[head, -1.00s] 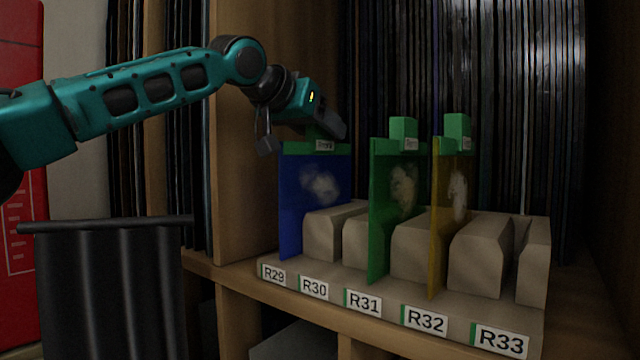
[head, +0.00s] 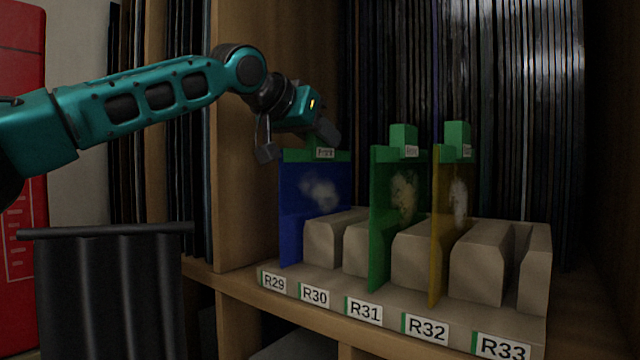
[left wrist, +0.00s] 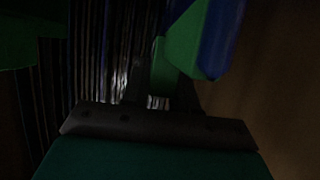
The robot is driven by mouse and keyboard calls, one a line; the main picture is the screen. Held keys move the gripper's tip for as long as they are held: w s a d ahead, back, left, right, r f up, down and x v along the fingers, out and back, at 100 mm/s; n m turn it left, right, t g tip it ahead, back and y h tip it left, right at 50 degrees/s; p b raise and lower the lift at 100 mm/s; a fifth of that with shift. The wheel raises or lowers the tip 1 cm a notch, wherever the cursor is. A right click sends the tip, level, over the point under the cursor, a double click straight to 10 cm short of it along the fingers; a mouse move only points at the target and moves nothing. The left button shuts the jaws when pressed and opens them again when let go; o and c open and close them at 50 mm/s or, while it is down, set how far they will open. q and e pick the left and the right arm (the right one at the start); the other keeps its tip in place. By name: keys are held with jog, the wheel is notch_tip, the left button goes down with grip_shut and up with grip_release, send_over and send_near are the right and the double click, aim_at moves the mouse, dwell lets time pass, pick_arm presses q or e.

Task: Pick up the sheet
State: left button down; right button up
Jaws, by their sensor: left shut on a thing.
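The blue sheet (head: 300,212) stands upright in the rack at the R29 end, with a white cloudy patch and a green top edge. My left gripper (head: 325,136) is above it, shut on the green tab at its top. In the left wrist view, the green tab (left wrist: 165,65) lies between the dark fingers (left wrist: 160,88), and part of the blue sheet (left wrist: 222,30) shows beside it. The gripper partly hides the tab in the head view. The sheet's lower edge still appears down in the rack. My right gripper is not in view.
A green sheet (head: 379,220) and a yellow sheet (head: 435,235) with green tabs stand to the right in the same beige rack (head: 480,262). Tall dark panels (head: 520,100) fill the back. A wooden upright (head: 240,190) is close left. A dark cloth (head: 105,290) hangs front left.

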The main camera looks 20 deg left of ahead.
pick_arm(q)
notch_tip(320, 180, up, 9)
jog(key=p, duration=0.3)
jog(key=shift+r, duration=0.1)
jog(key=shift+r+p, duration=0.35)
jog(key=shift+r, duration=0.15)
